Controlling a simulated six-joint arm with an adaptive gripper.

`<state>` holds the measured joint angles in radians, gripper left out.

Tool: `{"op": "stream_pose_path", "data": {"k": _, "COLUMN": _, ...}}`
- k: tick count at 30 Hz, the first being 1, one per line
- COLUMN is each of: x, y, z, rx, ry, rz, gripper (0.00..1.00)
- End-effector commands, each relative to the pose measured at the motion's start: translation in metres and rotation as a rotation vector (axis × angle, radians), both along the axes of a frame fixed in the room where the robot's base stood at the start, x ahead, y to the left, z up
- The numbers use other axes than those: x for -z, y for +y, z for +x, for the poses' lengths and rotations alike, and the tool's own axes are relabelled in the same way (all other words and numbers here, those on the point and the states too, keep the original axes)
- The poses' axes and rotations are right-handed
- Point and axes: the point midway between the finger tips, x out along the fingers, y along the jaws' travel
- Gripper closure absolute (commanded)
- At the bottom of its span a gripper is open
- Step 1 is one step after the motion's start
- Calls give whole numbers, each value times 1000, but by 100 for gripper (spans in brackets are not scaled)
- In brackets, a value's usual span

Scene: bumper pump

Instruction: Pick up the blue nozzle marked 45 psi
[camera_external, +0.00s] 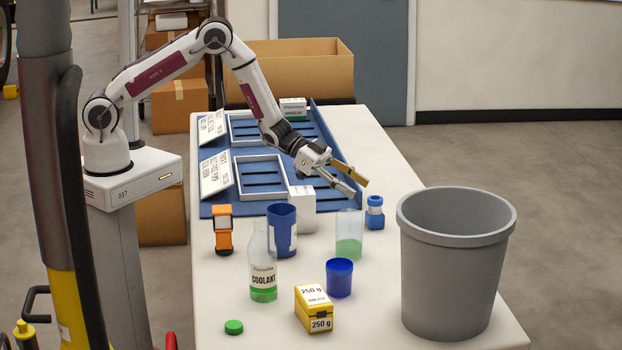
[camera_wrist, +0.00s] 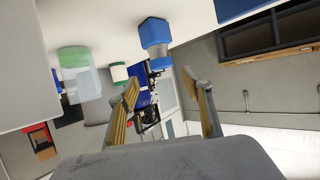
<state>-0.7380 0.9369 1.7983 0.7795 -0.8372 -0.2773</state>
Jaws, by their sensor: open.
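A small blue nozzle-like piece (camera_external: 375,213) stands upright on the white table, just right of the clear cup. Its marking is too small to read. It shows in the wrist view (camera_wrist: 156,36) beyond the fingertips, near the top middle. My gripper (camera_external: 357,186) is open and empty, above the table and a little up and left of the blue piece. Its two yellow-padded fingers (camera_wrist: 162,86) are spread apart in the wrist view, and the piece is not between them.
A clear cup with green liquid (camera_external: 348,236) stands close left of the blue piece. A grey bin (camera_external: 455,265) stands to its right. A coolant bottle (camera_external: 262,275), blue cups (camera_external: 282,230) (camera_external: 340,278), a yellow 250 g box (camera_external: 314,309) and an orange device (camera_external: 223,230) are nearby.

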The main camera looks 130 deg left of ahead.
Motion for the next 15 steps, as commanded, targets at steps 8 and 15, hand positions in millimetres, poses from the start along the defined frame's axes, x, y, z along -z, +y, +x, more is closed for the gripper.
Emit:
{"op": "stream_pose_path", "data": {"k": 8, "x": 20, "y": 5, "z": -5, "rx": 12, "ry": -28, "rz": -26, "gripper": 51}}
{"op": "stream_pose_path", "data": {"k": 15, "x": 21, "y": 5, "z": -5, "rx": 13, "ry": -29, "rz": -26, "gripper": 51}}
